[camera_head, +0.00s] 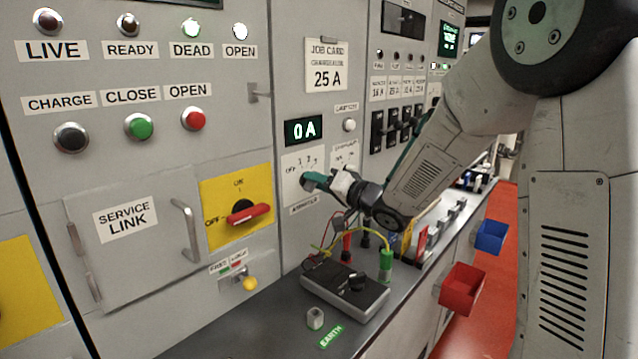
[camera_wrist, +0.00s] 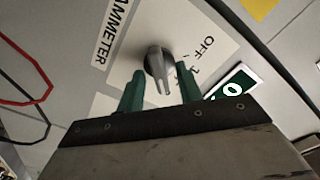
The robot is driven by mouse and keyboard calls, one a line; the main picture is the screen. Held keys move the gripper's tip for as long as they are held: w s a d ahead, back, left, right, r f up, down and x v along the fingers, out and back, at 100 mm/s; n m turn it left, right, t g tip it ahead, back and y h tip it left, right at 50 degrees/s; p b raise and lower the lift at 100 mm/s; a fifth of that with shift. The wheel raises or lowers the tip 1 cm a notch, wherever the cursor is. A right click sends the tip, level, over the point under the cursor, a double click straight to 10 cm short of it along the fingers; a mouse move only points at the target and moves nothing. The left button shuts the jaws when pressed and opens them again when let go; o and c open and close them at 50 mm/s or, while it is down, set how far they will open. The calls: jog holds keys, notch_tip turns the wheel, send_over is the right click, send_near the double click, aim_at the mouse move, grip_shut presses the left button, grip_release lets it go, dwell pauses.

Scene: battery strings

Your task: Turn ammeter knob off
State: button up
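The ammeter knob (camera_wrist: 158,62) is a grey metal knob with a narrow grip on a white dial plate (camera_head: 291,165). In the head view my gripper (camera_head: 312,181) hides the knob. Which mark the knob points at is unclear.
A red-handled switch (camera_head: 248,213) on a yellow plate is to the left. Below, a grey bench holds a meter box (camera_head: 345,291) with wires. Red and blue bins (camera_head: 462,290) hang at the right.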

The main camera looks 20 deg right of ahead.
jog(key=shift+w, duration=0.1)
grip_shut()
jog(key=shift+n, duration=0.3)
jog(key=n, duration=1.7)
jog(key=shift+a, duration=0.3)
jog(key=shift+n, duration=0.3)
